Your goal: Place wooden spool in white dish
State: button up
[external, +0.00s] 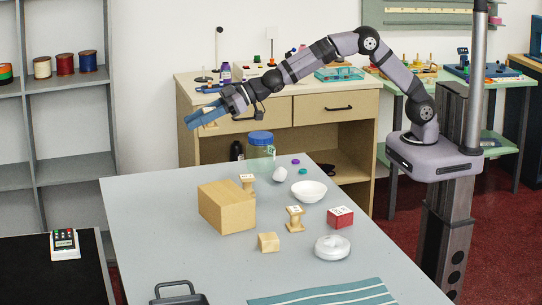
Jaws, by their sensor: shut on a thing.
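My gripper (203,116) is raised above the table's far left corner, in front of the drawer cabinet. It is shut on a small tan wooden piece (210,125), mostly hidden by the blue fingers; I cannot tell its full shape. A wooden spool (294,219) with a pale marked top stands upright mid-table. A similar wooden spool (248,184) stands behind the cardboard-coloured box, its lower part hidden. A white open dish (309,192) sits toward the back right of the table and looks empty. My gripper is well to the left of it and higher.
A tan box (227,207), a wooden cube (268,242), a red block (340,217), a round white object (332,248), a white ball (280,174) and a blue-lidded jar (261,150) stand on the grey table (160,230). The table's left side is mostly clear.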

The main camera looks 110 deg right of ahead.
jog(key=shift+a, duration=0.15)
jog(key=s+a+f+n+g+y+p, duration=0.3)
jog(key=s+a+n+y, duration=0.7)
jog(key=s+a, duration=1.3)
jog(key=shift+g, duration=0.4)
jog(key=shift+w+a+f+b, duration=0.15)
jog(key=shift+f+b, duration=0.05)
jog(key=shift+f, duration=1.55)
jog(key=shift+w+a+f+b, duration=0.1)
jog(key=shift+w+f+b, duration=0.05)
jog(key=shift+f, duration=1.55)
jog(key=shift+w+a+f+b, duration=0.15)
jog(key=shift+f+b, duration=0.05)
jog(key=shift+f, duration=1.55)
jog(key=shift+f, duration=0.1)
jog(key=shift+f+b, duration=0.35)
jog(key=shift+f, duration=0.2)
